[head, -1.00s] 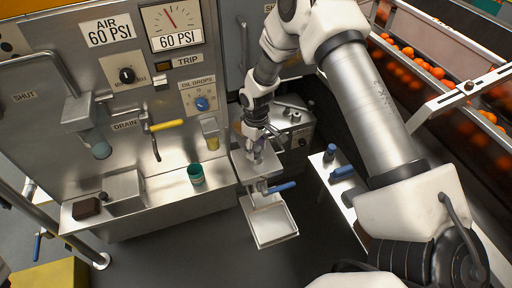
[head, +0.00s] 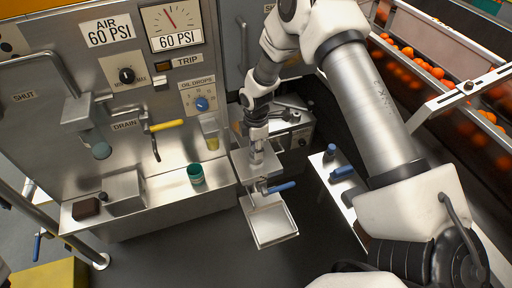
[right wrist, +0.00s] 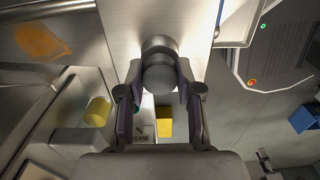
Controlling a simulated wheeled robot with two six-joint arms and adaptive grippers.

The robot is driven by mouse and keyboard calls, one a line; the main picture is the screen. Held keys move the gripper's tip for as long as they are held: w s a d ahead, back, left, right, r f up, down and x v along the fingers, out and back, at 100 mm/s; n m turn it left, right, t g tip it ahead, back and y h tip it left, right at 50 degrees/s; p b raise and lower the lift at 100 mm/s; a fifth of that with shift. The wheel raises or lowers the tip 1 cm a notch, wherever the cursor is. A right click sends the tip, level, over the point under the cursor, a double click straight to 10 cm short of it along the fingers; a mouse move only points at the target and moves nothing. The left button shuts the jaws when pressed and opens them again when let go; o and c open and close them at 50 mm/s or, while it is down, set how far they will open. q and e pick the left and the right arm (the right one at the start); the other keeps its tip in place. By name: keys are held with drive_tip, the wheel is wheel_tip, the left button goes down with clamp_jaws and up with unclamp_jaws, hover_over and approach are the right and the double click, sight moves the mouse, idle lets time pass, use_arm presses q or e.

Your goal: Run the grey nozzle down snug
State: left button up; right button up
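The grey nozzle (head: 257,158) is a short metal cylinder, upright over the small metal shelf above the blue-handled valve (head: 279,187). My right gripper (head: 257,146) comes down on it from above and hides its upper part. In the right wrist view the round grey nozzle (right wrist: 160,68) sits between the two dark fingers of my right gripper (right wrist: 160,85), which appear to touch it on both sides. Whether the nozzle's lower end meets its seat cannot be seen. My left gripper is not in view.
A square drip tray (head: 271,224) stands below the valve. A teal cup (head: 196,174) and a dark brown block (head: 87,208) are on the metal ledge to the left. A yellow drain handle (head: 166,125) sticks out of the panel.

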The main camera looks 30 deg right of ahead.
drive_tip(key=m, duration=0.6)
drive_tip(key=shift+m, duration=0.4)
drive_tip(key=m, duration=0.5)
drive_tip(key=o, duration=0.6)
